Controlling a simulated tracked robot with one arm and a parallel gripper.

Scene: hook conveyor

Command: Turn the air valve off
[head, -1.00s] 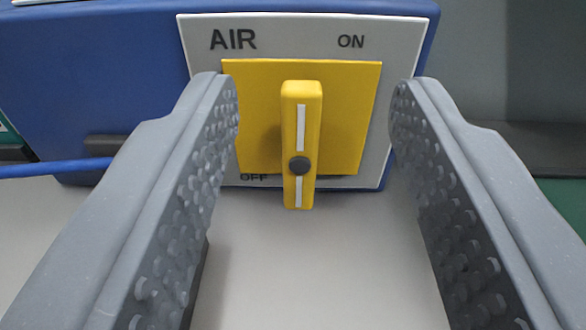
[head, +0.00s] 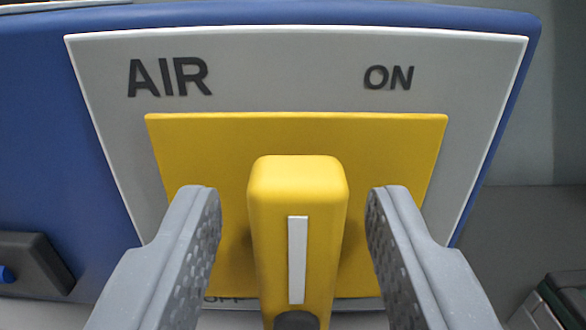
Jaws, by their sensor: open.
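The air valve's yellow lever (head: 268,225) stands upright in the picture on a yellow square plate (head: 400,150). A white stripe runs down the lever, and a dark round pivot (head: 297,321) shows at the bottom edge. The grey panel (head: 270,70) reads AIR at upper left and ON at upper right. The OFF label (head: 222,299) at lower left is mostly hidden. My gripper (head: 293,205) is open, with one grey finger on each side of the lever. A gap shows between each finger and the lever.
The panel sits on a blue housing (head: 60,140). A dark block with a blue hose end (head: 35,262) is at lower left. A dark object (head: 560,295) is at lower right. Grey surface lies right of the housing.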

